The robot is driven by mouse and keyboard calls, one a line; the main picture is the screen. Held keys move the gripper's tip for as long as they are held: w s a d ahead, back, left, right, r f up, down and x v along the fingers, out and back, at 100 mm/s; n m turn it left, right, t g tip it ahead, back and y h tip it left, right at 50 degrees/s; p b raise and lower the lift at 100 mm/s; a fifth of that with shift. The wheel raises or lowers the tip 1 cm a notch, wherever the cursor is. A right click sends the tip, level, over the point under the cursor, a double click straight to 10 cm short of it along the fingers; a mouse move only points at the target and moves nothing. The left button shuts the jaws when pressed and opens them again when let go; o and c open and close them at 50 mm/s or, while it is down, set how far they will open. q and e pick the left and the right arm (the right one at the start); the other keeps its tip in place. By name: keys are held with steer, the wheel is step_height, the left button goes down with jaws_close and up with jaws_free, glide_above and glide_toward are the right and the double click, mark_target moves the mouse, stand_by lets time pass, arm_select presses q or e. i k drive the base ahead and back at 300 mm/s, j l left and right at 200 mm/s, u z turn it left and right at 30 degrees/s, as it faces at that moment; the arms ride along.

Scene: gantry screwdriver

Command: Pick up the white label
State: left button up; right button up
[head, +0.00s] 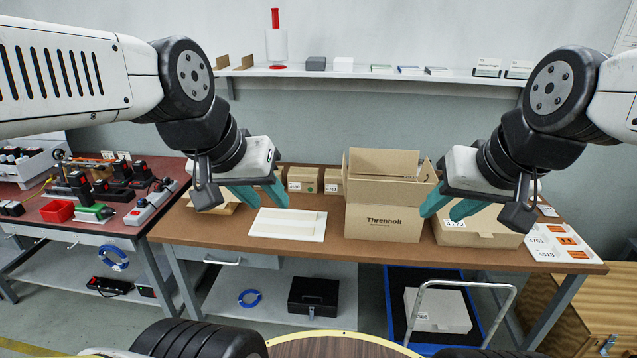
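Several white pieces show in the head view, and I cannot tell which is the white label. A white sheet (541,243) with printed numbers and orange patches lies at the bench's right end. A small pale card (547,211) lies behind it, partly hidden by my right arm. A larger blank off-white flat piece (288,225) lies left of the centre box. My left gripper (262,198) is open and empty, above and behind this flat piece. My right gripper (449,208) is open and empty, in front of a low carton (485,236) with a white sticker.
An open-topped Threnholt carton (383,224) stands mid-bench between the grippers. Small labelled boxes (306,180) stand behind. A red-topped side table (75,226) with tools and sockets is at left. A wall shelf (375,73) runs behind. The brown bench (300,252) is clear along its front edge.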

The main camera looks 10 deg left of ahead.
mark_target(543, 240)
steer(key=j, duration=0.4)
steer(key=i+l+z, duration=0.2)
steer(key=z, duration=0.2)
steer(key=i+l+z, duration=0.2)
steer(key=z, duration=0.15)
steer(key=i+l+z, duration=0.1)
steer(key=i+z, duration=0.15)
steer(key=z, duration=0.15)
steer(key=i+z, duration=0.2)
steer(key=z, duration=0.15)
